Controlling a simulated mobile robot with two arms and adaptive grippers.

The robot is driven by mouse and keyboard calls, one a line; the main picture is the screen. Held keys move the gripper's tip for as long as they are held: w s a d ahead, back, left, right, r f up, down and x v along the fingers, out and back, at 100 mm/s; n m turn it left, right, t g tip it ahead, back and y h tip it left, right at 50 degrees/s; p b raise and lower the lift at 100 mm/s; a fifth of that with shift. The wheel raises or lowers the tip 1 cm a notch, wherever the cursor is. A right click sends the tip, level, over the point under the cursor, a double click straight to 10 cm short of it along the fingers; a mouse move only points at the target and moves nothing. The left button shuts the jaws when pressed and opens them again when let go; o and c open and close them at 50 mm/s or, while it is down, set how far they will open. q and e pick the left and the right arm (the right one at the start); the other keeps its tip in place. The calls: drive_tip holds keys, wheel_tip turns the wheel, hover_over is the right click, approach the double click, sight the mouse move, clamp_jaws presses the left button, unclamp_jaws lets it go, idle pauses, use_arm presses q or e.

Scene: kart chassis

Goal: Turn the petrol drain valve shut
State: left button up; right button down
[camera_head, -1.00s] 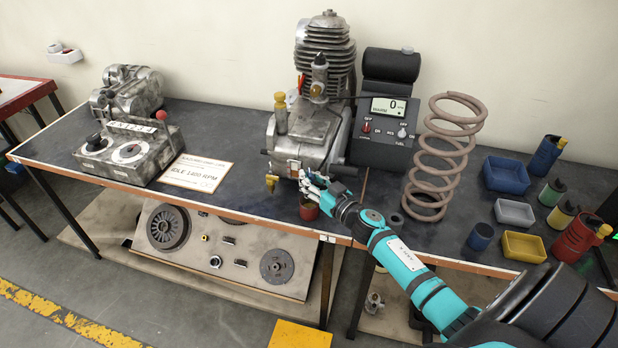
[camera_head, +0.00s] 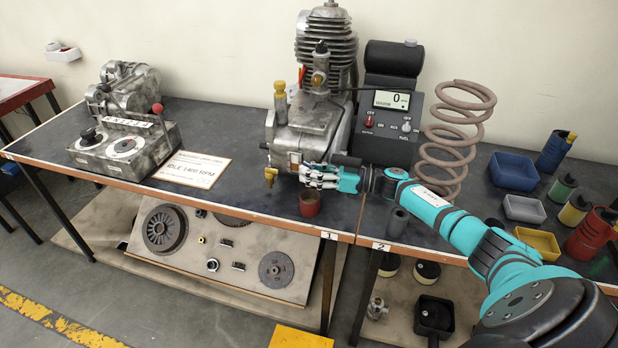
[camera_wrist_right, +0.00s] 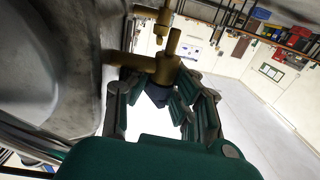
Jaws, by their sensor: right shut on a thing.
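The brass petrol drain valve (camera_head: 270,176) sticks out low on the front of the grey engine (camera_head: 312,130). In the right wrist view the valve (camera_wrist_right: 162,68) is close up, beside the engine's grey casing. My right gripper (camera_head: 304,173) is at the engine's lower front, just right of the brass part in the head view. In the right wrist view its fingers (camera_wrist_right: 153,93) are closed around a dark piece at the valve, seemingly its handle. The fingers partly hide this piece, so its angle is unclear. My left gripper is not in view.
A red cup (camera_head: 310,204) stands on the bench just below my right gripper. A black control box (camera_head: 385,125) and a coil spring (camera_head: 457,130) stand to the right. A lever box (camera_head: 125,147) and a sign (camera_head: 195,168) are at the left.

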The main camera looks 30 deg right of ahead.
drive_tip(key=shift+s+f, duration=0.15)
drive_tip(key=shift+f, duration=0.15)
drive_tip(key=c, duration=1.1)
unclamp_jaws()
drive_tip(key=shift+s+d+r, duration=0.1)
drive_tip(key=shift+d+r, duration=0.1)
drive_tip(key=shift+r, duration=0.1)
drive_tip(key=shift+r, duration=0.1)
